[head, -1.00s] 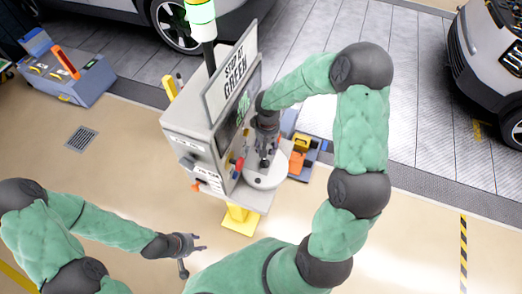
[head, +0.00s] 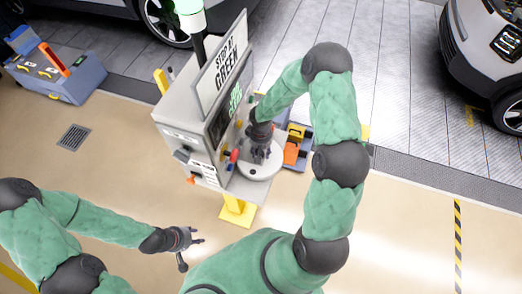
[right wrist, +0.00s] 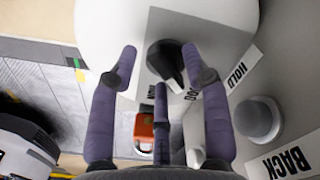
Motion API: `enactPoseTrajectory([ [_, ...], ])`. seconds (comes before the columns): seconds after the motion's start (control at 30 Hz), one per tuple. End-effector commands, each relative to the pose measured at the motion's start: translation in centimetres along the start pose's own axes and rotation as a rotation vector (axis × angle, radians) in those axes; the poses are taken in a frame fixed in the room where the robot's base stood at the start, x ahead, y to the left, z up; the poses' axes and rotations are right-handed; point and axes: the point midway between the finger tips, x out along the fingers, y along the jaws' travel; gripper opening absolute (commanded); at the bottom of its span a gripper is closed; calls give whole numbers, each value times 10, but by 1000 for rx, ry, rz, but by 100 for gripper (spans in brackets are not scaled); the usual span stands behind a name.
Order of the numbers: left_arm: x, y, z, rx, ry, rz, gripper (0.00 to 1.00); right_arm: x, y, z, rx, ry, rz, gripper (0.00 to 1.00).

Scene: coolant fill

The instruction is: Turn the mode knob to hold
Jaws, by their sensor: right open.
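The black mode knob (right wrist: 168,62) sits on a grey face of the station in the right wrist view. Its raised bar slants down to the right, toward a partly hidden label (right wrist: 193,92). In the head view my right gripper (head: 262,150) is at the station's right side and the knob is hidden. My left gripper (head: 190,242) is open and empty, low over the floor.
The station (head: 182,128) carries a STOP AT GREEN sign (head: 222,62) and a round white part (head: 260,172). A grey round button (right wrist: 258,118) and a BACK label (right wrist: 282,162) lie close to my right finger. Cars stand behind; the front floor is clear.

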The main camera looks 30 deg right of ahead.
Motion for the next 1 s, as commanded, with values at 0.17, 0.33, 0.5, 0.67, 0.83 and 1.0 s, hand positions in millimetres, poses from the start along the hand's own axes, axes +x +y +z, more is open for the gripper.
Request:
enactPoseTrajectory([
  [0.17, 0, 0, 0, 0, 0, 0, 40, 0, 0, 0, 0, 0, 0, 42],
  [0.33, 0, 0, 0, 0, 0, 0, 40, 0, 0, 0, 0, -1, 0, 0],
  [0.5, 0, 0, 0, 0, 0, 0, 40, 0, 0, 0, -1, -1, 0, 0],
  [0.67, 1, 0, 0, 0, 0, 0, 40, 0, 0, 0, -19, -1, 0, 0],
  [0.83, 3, -1, 0, 0, 0, 0, 40, 1, 0, 0, -82, -1, 0, 0],
  [1.0, 7, -2, 0, 0, 0, 0, 40, 1, 1, -1, -199, -1, 1, 0],
])
